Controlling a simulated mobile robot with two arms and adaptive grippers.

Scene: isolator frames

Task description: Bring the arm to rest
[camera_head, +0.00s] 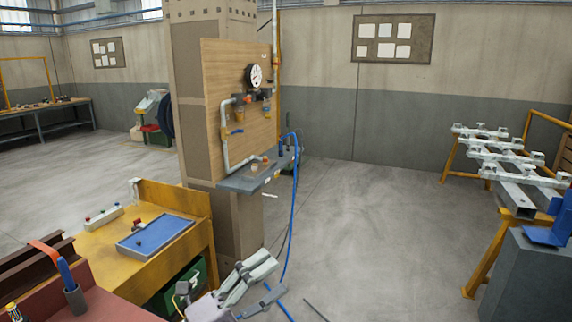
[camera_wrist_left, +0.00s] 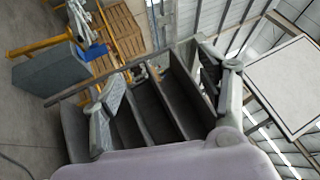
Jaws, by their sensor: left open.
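My left gripper (camera_head: 272,279) is low in the middle of the head view, in front of the foot of the pillar. Its two pale fingers are spread apart and point to the right, with nothing between them. In the left wrist view the gripper (camera_wrist_left: 164,98) also shows open, with a finger on each side and no object held. Behind the fingers in that view are dark shelf-like panels (camera_wrist_left: 150,112). My right gripper does not show.
A yellow workbench (camera_head: 90,255) with a blue tray (camera_head: 155,235) stands at left. A cardboard-clad pillar (camera_head: 200,100) carries a board with pipes, a gauge and a small shelf (camera_head: 240,181). A blue hose (camera_head: 294,205) hangs near the gripper. Open floor (camera_head: 370,215) lies right of it.

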